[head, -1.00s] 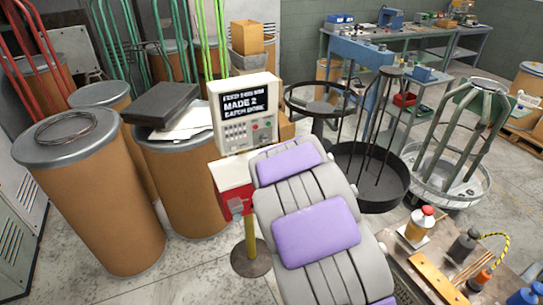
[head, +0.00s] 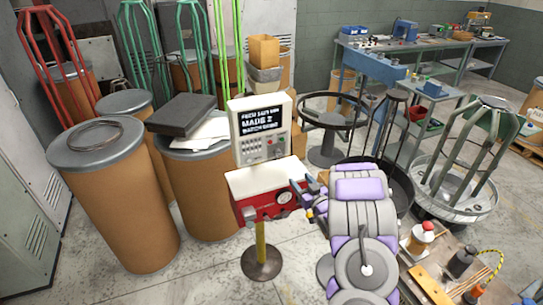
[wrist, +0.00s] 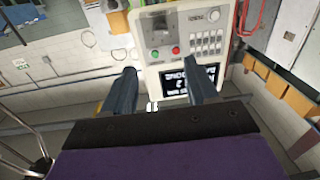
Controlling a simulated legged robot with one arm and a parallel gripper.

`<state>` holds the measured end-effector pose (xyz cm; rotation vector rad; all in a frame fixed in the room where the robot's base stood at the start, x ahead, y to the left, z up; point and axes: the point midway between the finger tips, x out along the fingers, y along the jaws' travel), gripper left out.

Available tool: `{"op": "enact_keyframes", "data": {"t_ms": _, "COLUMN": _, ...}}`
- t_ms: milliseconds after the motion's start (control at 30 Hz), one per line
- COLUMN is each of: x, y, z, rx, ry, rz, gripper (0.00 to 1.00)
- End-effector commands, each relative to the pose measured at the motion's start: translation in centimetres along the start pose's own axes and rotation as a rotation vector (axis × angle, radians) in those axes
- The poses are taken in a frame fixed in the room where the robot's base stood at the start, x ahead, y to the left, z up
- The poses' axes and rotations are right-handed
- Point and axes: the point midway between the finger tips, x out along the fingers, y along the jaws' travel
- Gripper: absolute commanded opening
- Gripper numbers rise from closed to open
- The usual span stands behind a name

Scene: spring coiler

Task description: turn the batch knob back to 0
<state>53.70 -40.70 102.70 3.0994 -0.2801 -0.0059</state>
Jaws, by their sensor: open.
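The control stand has a pale upright panel (head: 260,130) whose screen (head: 262,118) reads "MADE 2" and a line like "BATCH DONE". Below it is a red-fronted box with a white top (head: 262,182), a round white dial (head: 284,197) and small dark fittings (head: 249,214). I cannot tell which fitting is the batch knob or its setting. My gripper (head: 308,190) is by the box's right end. In the wrist view my gripper (wrist: 160,74) is open, with nothing held between its fingers. The panel (wrist: 205,50) appears upside down beyond them, with red and green buttons.
Brown drums (head: 112,200) stand left of the stand, one under a dark case (head: 181,115). A dark wire reel stand (head: 372,170) is behind my arm. A cluttered wooden bench (head: 425,280) is at lower right. The floor before the stand's base is clear.

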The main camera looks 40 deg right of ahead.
Motion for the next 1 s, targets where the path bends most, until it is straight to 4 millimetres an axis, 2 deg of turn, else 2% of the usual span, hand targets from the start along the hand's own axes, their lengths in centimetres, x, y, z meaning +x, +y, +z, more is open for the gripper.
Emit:
{"op": "enact_keyframes", "data": {"t_ms": 167, "x": 2.3, "y": -0.2, "z": -0.1, "rx": -0.004, "ry": 0.006, "rz": -0.003, "gripper": 0.58}}
{"op": "enact_keyframes", "data": {"t_ms": 700, "x": 11.7, "y": -0.2, "z": -0.1, "rx": -0.004, "ry": 0.006, "rz": -0.002, "gripper": 0.58}}
{"op": "enact_keyframes", "data": {"t_ms": 1000, "x": 15.4, "y": -0.1, "z": 0.1, "rx": -0.004, "ry": 0.0, "rz": 0.0, "gripper": 0.58}}
